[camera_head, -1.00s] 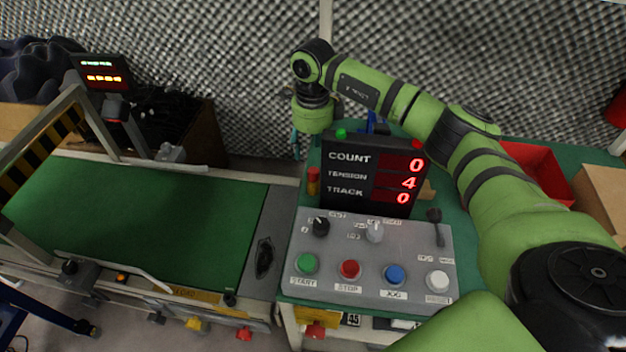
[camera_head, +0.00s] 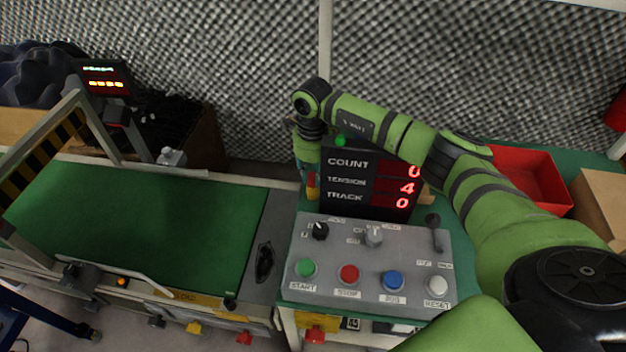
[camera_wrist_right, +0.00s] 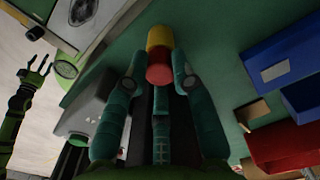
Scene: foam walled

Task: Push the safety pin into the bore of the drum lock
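A small red and yellow cylinder (camera_head: 312,187) stands on the green table just left of the display. It may be the safety pin. In the right wrist view it shows red end nearest (camera_wrist_right: 159,74), ahead of and between my right fingertips. My right gripper (camera_wrist_right: 160,78) is open, pointing down over the table with a finger on either side of the cylinder; I see no clear grip. In the head view the wrist hides most of it. My left gripper (camera_wrist_right: 38,76) shows open and empty in the right wrist view. I cannot make out the drum lock or its bore.
The display (camera_head: 345,184) and the grey button panel (camera_head: 330,270) stand close by the right gripper. A red bin (camera_head: 530,180) and a cardboard box (camera_head: 600,200) lie to the right. A blue bin (camera_wrist_right: 290,55) shows in the wrist view. A green conveyor (camera_head: 140,225) is at left.

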